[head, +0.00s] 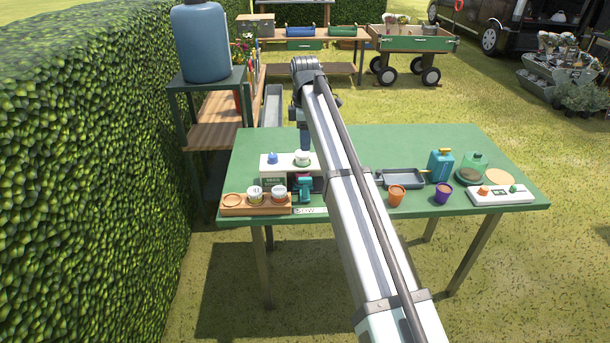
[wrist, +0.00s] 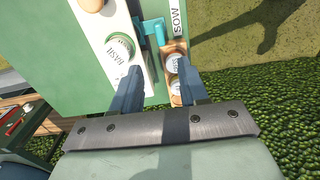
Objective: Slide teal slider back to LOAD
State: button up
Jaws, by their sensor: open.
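The teal slider (head: 304,188) stands in front of the white-topped station (head: 270,171), beside the wooden can tray. In the wrist view the teal slider (wrist: 152,34) lies beyond my fingertips, close to the SOW label (wrist: 178,20). That label also shows in the head view (head: 309,211) at the table's front edge. No LOAD label is readable. My gripper (wrist: 158,78) is open, with nothing visible between its fingers and apart from the slider. In the head view my arm hides part of the station's right side.
A labelled can (wrist: 120,49) sits on the station, with a blue knob (head: 272,158) to its left. The wooden tray (head: 243,210) holds two cans. Right of my arm are a grey tray (head: 402,184), pots, a teal can (head: 440,165) and a white panel (head: 500,197).

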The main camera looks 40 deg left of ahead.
aim_at(305, 178)
notch_tip(305, 178, down, 14)
jog(key=shift+r, duration=0.1)
dwell(0.5)
grip_shut()
dwell(0.5)
